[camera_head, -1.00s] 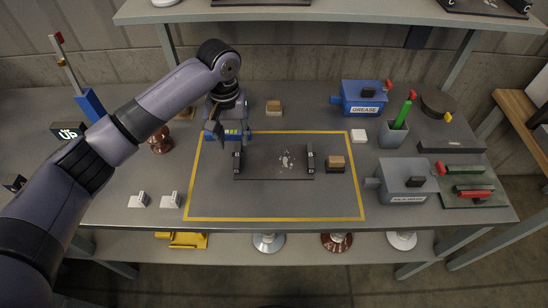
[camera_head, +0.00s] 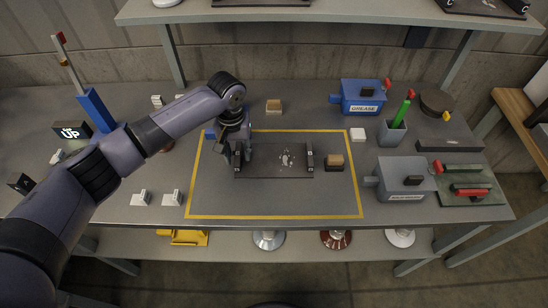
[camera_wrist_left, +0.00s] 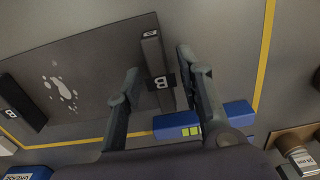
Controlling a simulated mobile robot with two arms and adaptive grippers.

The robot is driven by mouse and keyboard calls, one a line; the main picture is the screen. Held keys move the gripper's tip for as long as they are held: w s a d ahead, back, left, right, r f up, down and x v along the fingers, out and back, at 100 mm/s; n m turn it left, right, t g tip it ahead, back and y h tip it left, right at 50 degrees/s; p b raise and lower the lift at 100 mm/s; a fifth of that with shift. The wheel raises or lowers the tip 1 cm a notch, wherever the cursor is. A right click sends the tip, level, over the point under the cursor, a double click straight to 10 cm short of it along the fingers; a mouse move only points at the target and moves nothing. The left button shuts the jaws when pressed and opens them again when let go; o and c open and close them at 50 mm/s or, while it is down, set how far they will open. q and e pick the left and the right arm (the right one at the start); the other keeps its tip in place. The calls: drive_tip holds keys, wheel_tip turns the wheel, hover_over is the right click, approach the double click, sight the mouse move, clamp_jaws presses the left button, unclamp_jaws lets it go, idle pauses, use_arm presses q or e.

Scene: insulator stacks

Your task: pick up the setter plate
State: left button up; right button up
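The setter plate (camera_head: 264,166) is a dark flat plate with white patches, lying inside the yellow outline on the bench. It has an upright dark handle bar at each end; its left bar (camera_wrist_left: 153,55) bears a "B" label in the left wrist view. My left gripper (camera_head: 241,157) is down at this left bar. In the left wrist view its two fingers (camera_wrist_left: 157,66) are apart, one on each side of the bar, with gaps showing. The plate rests on the bench. My right gripper is in no view.
A tan-topped block (camera_head: 335,161) sits just right of the plate. A blue block (camera_wrist_left: 225,116) lies close behind the gripper. A grey box (camera_head: 403,180), a blue grease box (camera_head: 362,97) and a green-handled pot (camera_head: 393,133) stand right. The front of the outlined area is clear.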

use_arm(q)
clamp_jaws()
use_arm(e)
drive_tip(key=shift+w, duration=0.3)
use_arm(q)
drive_tip(key=shift+r, duration=0.1)
wheel_tip(320, 180, up, 20)
drive_tip(key=b, duration=0.1)
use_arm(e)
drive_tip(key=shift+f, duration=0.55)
use_arm(q)
drive_tip(key=shift+f, duration=5.5)
drive_tip(key=shift+d+f+b, duration=0.1)
drive_tip(key=shift+f+b, duration=0.5)
drive_tip(key=shift+f, duration=3.5)
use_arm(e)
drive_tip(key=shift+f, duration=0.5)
use_arm(q)
drive_tip(key=shift+f+p, duration=0.2)
drive_tip(key=shift+p, duration=0.35)
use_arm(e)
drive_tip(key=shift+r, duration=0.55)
